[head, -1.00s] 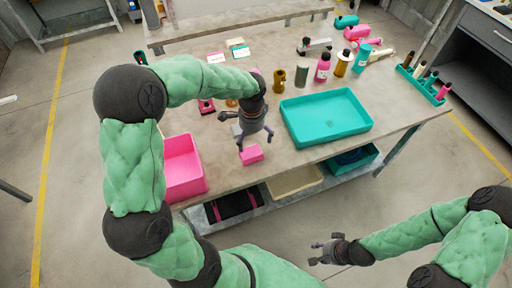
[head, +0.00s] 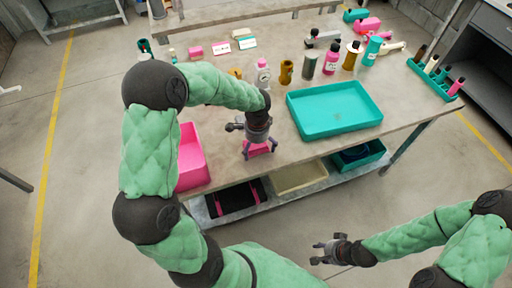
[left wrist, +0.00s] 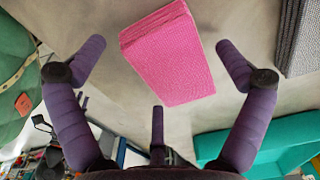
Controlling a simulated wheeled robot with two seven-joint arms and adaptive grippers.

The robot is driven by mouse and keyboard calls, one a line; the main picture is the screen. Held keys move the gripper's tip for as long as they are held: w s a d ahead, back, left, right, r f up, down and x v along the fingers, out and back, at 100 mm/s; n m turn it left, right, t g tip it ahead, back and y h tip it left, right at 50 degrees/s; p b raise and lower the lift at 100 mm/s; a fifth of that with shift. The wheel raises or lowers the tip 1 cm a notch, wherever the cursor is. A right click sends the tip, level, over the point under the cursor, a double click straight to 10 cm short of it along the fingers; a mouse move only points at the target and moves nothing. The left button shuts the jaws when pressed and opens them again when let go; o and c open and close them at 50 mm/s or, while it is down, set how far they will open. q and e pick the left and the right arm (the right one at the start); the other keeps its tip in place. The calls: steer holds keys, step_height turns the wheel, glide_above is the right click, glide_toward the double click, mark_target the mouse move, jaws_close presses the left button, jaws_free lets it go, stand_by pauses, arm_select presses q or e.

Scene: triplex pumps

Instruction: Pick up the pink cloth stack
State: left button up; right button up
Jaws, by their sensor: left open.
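The pink cloth stack (head: 259,149) lies near the front edge of the workbench, between the pink bin and the teal tray. It also shows in the left wrist view (left wrist: 168,52) as a folded, textured pink block on the grey benchtop. My left gripper (head: 260,152) is right above the stack and points down at it. In the left wrist view its purple fingers (left wrist: 160,65) are spread wide, with the stack between and beyond them, apart from both. My right gripper (head: 322,252) hangs empty in front of the bench, its fingers apart.
A pink bin (head: 193,170) stands left of the stack and a teal tray (head: 345,129) right of it. Bottles (head: 331,64) and small cards stand behind. A grey cloth (left wrist: 302,40) lies beside the stack in the wrist view. Lower-shelf bins (head: 298,177) sit beneath.

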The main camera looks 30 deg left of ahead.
mark_target(257, 148)
arm_select(q)
steer(key=shift+r, duration=0.1)
steer(key=c, duration=1)
steer(key=shift+c, duration=0.2)
steer(key=shift+r+p, duration=0.3)
steer(key=shift+r, duration=0.15)
steer(key=r, duration=0.1)
steer(key=r+p, duration=0.1)
steer(key=r, duration=0.1)
steer(key=shift+s+d+r+p, duration=0.2)
steer(key=shift+s+r+p, duration=0.1)
steer(key=shift+p, duration=0.1)
steer(key=s+d+r+p, duration=0.2)
steer(key=s+r, duration=0.2)
steer(key=s, duration=0.2)
steer(key=s+d+r+p, duration=0.2)
steer(key=s+d+r, duration=0.1)
steer(key=s, duration=0.3)
steer(key=shift+d+r, duration=0.25)
steer(key=shift+r, duration=0.5)
steer(key=shift+s, duration=0.1)
